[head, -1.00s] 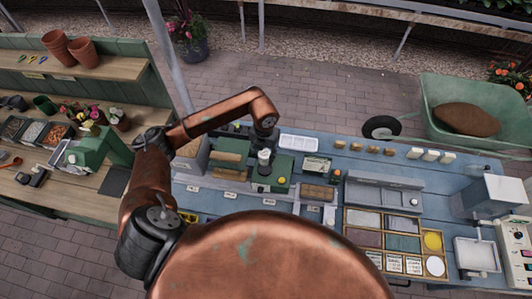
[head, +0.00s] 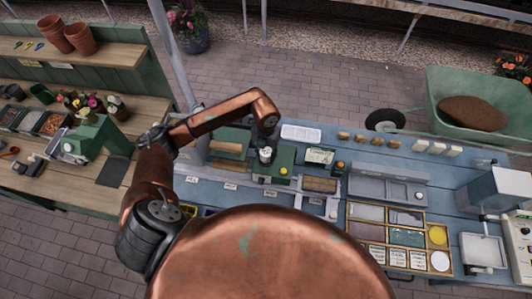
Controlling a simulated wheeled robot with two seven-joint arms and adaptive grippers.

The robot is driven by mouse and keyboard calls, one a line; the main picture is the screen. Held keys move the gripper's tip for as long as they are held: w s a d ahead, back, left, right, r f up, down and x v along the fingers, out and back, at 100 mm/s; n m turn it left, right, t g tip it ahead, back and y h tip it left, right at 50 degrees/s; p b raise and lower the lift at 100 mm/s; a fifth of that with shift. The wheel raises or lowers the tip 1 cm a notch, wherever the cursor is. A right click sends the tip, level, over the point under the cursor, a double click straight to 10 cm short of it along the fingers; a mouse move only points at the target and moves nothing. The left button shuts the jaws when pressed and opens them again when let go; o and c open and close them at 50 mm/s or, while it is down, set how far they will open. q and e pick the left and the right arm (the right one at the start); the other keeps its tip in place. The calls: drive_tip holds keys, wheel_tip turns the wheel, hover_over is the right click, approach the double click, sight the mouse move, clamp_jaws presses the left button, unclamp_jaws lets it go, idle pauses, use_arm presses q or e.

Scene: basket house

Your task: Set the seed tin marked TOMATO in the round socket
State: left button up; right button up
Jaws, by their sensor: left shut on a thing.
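My left gripper (head: 267,140) reaches in from the left over the blue bench and points down at a green block-like fixture (head: 285,158). It is shut on a small pale tin (head: 265,155), held upright at the fixture's left part. Its marking cannot be read at this size, so I cannot tell whether it says TOMATO. The round socket cannot be made out; the gripper and tin cover that part of the fixture. Whether the tin touches the fixture is unclear. My right gripper is not in view.
A yellow round button (head: 284,170) is on the fixture. A white tray (head: 301,133) lies behind it. A wooden compartment box (head: 347,235) and a grey unit (head: 385,184) stand to the right. A potting shelf (head: 60,185) is at left, a wheelbarrow (head: 450,85) behind.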

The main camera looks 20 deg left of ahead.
use_arm(q)
drive_tip(key=shift+f+b, duration=0.6)
drive_tip(key=shift+f, duration=0.15)
idle(0.8)
drive_tip(key=o, duration=1.2)
drive_tip(key=shift+o, duration=0.2)
drive_tip(key=o, duration=0.5)
drive_tip(key=shift+c, duration=0.2)
drive_tip(key=shift+r, duration=0.1)
drive_tip(key=shift+r+p, duration=2.15)
drive_tip(key=shift+r, duration=1.8)
